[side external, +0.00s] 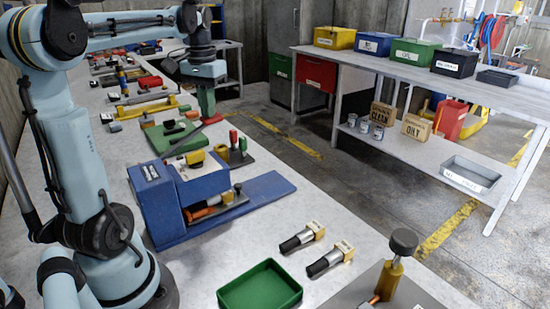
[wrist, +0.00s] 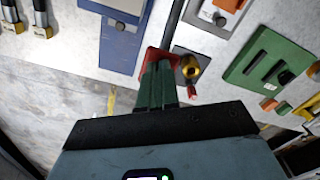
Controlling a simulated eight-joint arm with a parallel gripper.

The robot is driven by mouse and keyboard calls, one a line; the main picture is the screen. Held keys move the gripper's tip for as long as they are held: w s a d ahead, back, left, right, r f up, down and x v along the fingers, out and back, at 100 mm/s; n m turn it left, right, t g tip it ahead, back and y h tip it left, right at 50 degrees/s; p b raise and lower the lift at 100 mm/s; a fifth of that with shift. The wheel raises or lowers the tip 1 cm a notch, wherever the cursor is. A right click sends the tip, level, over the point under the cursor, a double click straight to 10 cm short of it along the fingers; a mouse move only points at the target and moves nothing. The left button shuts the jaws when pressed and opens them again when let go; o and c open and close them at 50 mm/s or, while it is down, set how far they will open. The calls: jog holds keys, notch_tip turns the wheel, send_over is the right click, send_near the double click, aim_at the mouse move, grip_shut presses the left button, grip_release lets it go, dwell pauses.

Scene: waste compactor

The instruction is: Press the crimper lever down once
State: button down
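A long dark bar, which looks like the crimper lever (side external: 188,140), slants up to the right between the blue machine and a green plate. It also shows in the wrist view (wrist: 174,20), running down from the top edge to the fingertips. My gripper (side external: 208,112) is above the bar's raised end, pointing down. Its green fingers are close together in the wrist view (wrist: 157,60). Red shows where the tips meet the bar; I cannot tell whether it belongs to the tips or the lever's end. The crimper body is not clearly visible.
A blue machine (side external: 155,205) stands in front of the bar. A grey plate (side external: 238,160) with small red and green posts lies beside it. A green plate (side external: 172,138) is behind. A green tray (side external: 260,288) and two dark-handled parts lie in front.

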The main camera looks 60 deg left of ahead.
jog(key=shift+f, duration=3.65)
jog(key=shift+r, duration=5.55)
jog(key=shift+r, duration=0.1)
notch_tip(320, 180, up, 4)
jog(key=shift+f, duration=0.1)
jog(key=shift+d, duration=0.1)
jog(key=d+f+m+t, duration=0.3)
jog(key=d+f, duration=0.5)
jog(key=d, duration=0.4)
jog(key=d+f+m+t, duration=0.3)
jog(key=d+f, duration=0.5)
jog(key=d, duration=0.4)
jog(key=shift+w+d+t, duration=0.2)
jog(key=shift+t, duration=0.4)
